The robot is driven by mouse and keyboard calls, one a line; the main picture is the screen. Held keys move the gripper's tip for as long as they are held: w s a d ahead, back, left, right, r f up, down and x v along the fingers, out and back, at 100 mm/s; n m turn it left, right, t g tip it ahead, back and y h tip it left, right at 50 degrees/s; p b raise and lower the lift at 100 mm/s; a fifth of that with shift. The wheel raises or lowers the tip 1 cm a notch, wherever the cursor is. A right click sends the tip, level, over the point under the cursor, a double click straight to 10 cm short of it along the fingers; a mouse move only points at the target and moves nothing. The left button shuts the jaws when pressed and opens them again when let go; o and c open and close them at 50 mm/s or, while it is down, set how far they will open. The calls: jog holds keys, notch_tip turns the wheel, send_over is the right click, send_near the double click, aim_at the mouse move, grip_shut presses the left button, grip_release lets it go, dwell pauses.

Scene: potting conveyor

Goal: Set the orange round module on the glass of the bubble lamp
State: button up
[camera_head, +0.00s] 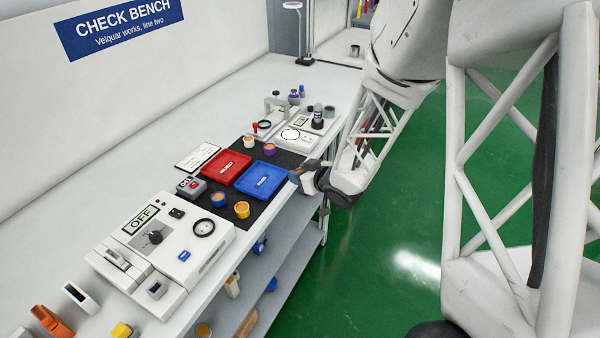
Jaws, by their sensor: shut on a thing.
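My gripper (302,175) is at the right edge of the bench, beside the blue tray's right end. It is shut on a small orange thing, which looks like the orange round module (294,177). Most of it is hidden by the jaws. A white unit at the back of the bench has a bright white disc in a dark ring, which looks like the glass of the bubble lamp (290,134). The disc is bare and lies behind my gripper, up the picture.
A red tray (228,167) and a blue tray (262,180) lie on a dark mat. Several small round cups (242,209) stand around them. A white unit marked OFF (165,240) is nearer. A metal arm (278,104) and small bottles stand by the lamp unit.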

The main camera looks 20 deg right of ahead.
dwell(0.5)
jog(key=w+a+r+m+h, duration=0.1)
jog(key=w+r+h, duration=0.1)
jog(key=w+r, duration=0.3)
jog(key=w+a+r+m+t+h, duration=0.1)
jog(key=w+r, duration=0.4)
jog(key=w, duration=0.6)
jog(key=w+a+r+m+h, duration=0.1)
jog(key=w+r+m+h, duration=0.2)
jog(key=w, duration=0.6)
jog(key=shift+r+t, duration=0.3)
jog(key=shift+r, duration=0.95)
jog(key=s+f+n+g+y, duration=0.1)
jog(key=s+f+n+y, duration=0.2)
jog(key=s+f, duration=0.2)
jog(key=s+d+f+n+g+y, duration=0.1)
jog(key=s+f, duration=0.4)
jog(key=s, duration=0.7)
jog(key=s+d+f+n+g+y, duration=0.1)
jog(key=s+f+n+y, duration=0.3)
jog(key=s, duration=0.5)
jog(key=shift+f+n+g+y, duration=0.3)
jog(key=shift+f+g+y, duration=0.25)
jog(key=shift+y, duration=0.25)
